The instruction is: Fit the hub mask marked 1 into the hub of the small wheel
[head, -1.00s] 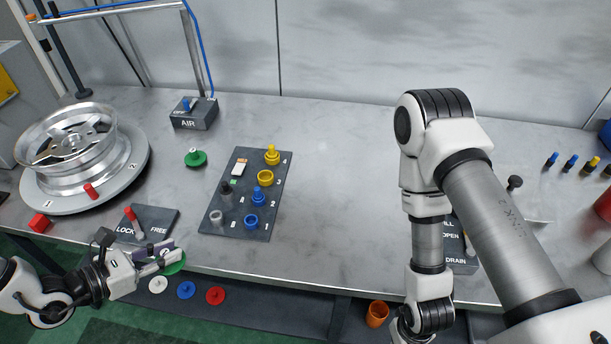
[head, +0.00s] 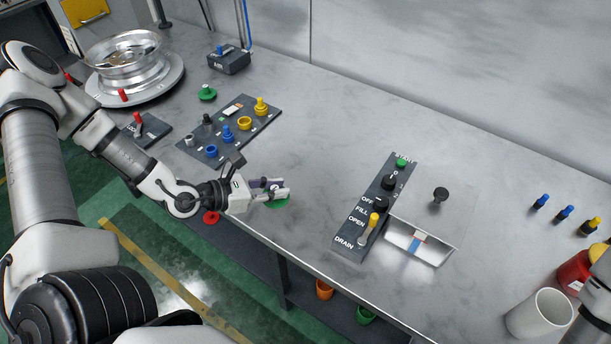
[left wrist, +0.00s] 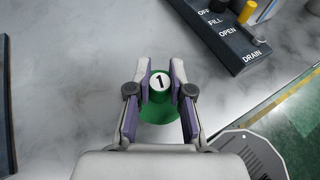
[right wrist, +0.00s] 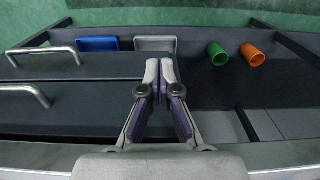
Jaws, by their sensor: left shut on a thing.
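The hub mask marked 1 is a green disc (head: 278,204) with a white-topped knob. In the left wrist view, the knob's top (left wrist: 160,80) shows a black 1 above the green disc (left wrist: 162,110). My left gripper (head: 281,188) is shut on this knob, over the table's front part; whether the disc touches the table I cannot tell. A silver wheel (head: 122,70) lies flat on a round turntable (head: 176,82) at the back left; its hub is too small to make out. My right gripper (right wrist: 160,72) is shut and empty, above drawers and a shelf.
A dark panel (head: 186,146) with coloured knobs and rings stands left of the left gripper. A control panel (head: 350,236) and a metal tray (head: 450,232) lie to its right. A green knobbed piece (head: 207,93) sits farther back. The table middle is clear.

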